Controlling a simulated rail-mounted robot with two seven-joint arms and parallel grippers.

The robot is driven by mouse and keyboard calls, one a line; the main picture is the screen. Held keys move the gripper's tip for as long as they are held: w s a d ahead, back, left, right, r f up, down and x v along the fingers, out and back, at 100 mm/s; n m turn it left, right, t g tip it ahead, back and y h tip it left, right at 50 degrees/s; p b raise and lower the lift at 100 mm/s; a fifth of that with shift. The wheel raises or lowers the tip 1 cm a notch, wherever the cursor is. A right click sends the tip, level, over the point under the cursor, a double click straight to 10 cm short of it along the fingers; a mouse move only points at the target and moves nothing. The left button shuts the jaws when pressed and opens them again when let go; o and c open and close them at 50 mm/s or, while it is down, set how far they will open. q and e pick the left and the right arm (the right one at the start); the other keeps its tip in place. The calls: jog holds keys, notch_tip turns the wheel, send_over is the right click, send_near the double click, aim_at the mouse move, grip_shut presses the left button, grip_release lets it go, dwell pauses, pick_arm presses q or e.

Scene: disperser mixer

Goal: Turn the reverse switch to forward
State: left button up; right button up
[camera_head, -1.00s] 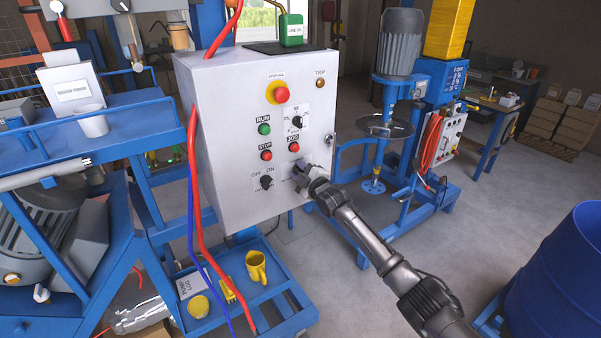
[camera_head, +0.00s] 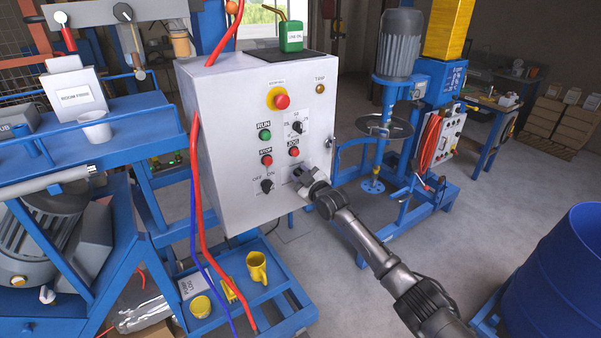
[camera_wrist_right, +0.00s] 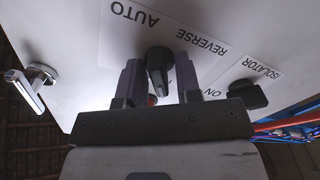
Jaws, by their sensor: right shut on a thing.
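The reverse switch (camera_wrist_right: 157,66) is a black knob on a white plate lettered AUTO and REVERSE, upside down in the right wrist view. My right gripper (camera_wrist_right: 160,76) has one finger on each side of the knob and is shut on it. In the head view my right gripper (camera_head: 301,174) is at the lower right of the grey control box's (camera_head: 225,135) front and hides most of the switch. The knob's exact setting is hard to read. My left gripper is not in view.
The black isolator knob (camera_head: 267,186) is left of the gripper, and it also shows in the right wrist view (camera_wrist_right: 248,94). The red jog button (camera_head: 293,152) is just above. A door handle (camera_wrist_right: 25,88) sticks out. Red hoses (camera_head: 196,200) hang along the box's left side.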

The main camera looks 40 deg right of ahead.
jog(key=m+p, duration=0.1)
jog(key=m, duration=0.3)
jog(key=shift+d+m, duration=0.1)
jog(key=shift+m, duration=1.1)
jog(key=o, duration=0.6)
jog(key=shift+c, duration=0.2)
jog(key=shift+s, duration=0.1)
